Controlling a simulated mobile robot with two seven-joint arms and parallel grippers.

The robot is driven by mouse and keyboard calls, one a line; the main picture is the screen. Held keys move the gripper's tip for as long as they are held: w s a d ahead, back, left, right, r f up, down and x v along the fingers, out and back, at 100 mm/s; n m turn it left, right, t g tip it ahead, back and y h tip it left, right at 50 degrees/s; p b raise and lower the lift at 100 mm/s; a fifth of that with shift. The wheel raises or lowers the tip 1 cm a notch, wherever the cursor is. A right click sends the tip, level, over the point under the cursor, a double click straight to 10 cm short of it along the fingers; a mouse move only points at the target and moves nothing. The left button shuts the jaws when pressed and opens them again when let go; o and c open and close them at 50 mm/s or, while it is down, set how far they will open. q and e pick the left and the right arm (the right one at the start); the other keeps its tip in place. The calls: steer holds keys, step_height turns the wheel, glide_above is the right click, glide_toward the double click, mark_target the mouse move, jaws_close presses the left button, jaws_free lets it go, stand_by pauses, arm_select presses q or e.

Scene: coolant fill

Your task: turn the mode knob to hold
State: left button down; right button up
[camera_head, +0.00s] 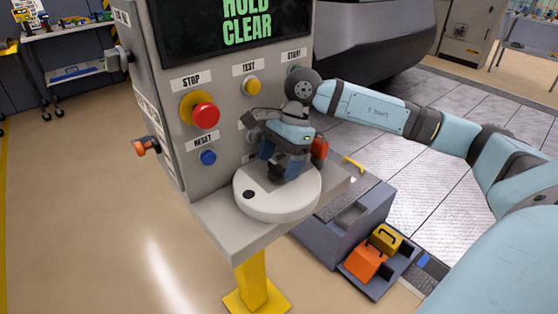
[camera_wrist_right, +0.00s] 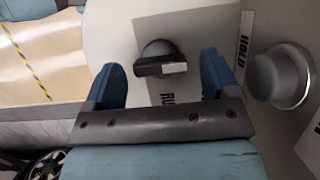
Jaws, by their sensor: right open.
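The mode knob (camera_wrist_right: 160,58) shows in the right wrist view as a dark round knob with a bar grip and a pale face on it. It sits in the gap between the two blue fingers of my right gripper (camera_wrist_right: 163,80), which is open. I cannot tell whether either finger touches it. A RUN label lies just below the knob, and a HOLD label (camera_wrist_right: 244,40) stands to its right. In the head view my right gripper (camera_head: 281,166) points down over a pale round disc (camera_head: 270,209) and hides the knob. My left gripper is out of view.
The panel carries a red STOP button (camera_head: 206,116), a blue RESET button (camera_head: 208,157), a yellow TEST button (camera_head: 252,87) and a screen (camera_head: 237,30) reading HOLD CLEAR. A grey round knob (camera_wrist_right: 282,76) is right of the fingers. A bin (camera_head: 377,259) with orange and yellow items stands lower right.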

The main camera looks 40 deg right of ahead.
steer(key=v, duration=1.3)
steer(key=shift+r+p, duration=0.25)
steer(key=shift+p, duration=0.2)
steer(key=shift+s, duration=0.1)
